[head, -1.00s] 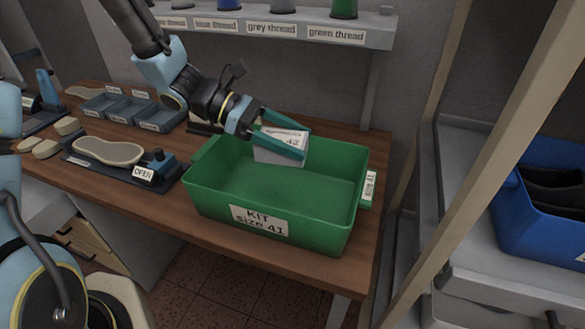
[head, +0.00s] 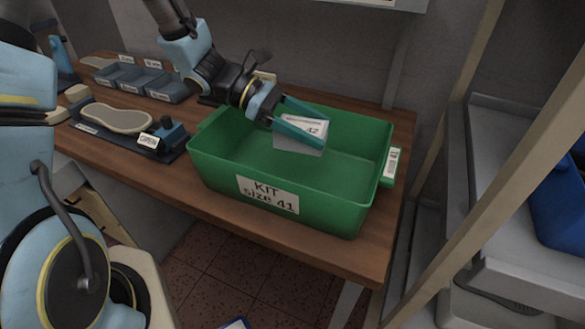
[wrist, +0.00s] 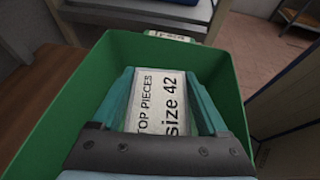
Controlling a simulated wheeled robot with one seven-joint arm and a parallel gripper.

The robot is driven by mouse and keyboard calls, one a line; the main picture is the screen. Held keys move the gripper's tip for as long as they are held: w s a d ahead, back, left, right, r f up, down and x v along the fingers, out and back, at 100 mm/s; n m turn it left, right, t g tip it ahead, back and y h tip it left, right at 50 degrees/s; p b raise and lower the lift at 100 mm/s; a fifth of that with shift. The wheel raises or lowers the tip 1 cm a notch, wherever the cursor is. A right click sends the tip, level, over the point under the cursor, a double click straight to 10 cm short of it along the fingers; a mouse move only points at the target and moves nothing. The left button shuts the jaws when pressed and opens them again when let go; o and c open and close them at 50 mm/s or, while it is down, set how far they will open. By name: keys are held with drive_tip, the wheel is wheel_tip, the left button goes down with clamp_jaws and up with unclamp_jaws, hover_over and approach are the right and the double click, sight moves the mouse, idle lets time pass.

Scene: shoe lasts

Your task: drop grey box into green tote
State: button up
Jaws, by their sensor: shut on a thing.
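The grey box (head: 301,134) has a white label on top; in the wrist view the box (wrist: 160,98) reads "TOP PIECES size 42". My gripper (head: 305,126) is shut on it, with one teal finger along each side. The green tote (head: 216,168) stands on the wooden table, labelled "KIT size 41". The box is over the tote's opening, around rim height. I cannot tell whether its underside is below the rim. The wrist view shows the tote's wall (wrist: 88,75) around the box and fingers.
A shoe-last fixture (head: 117,122) with an "OPEN" tag and grey divided bins (head: 144,82) stand left of the tote. A wooden post (head: 480,190) and a grey shelf with a blue bin (head: 560,200) stand to the right.

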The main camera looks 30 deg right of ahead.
drive_tip(key=o, duration=1.4)
drive_tip(key=b+v, duration=0.2)
drive_tip(key=v, duration=0.9)
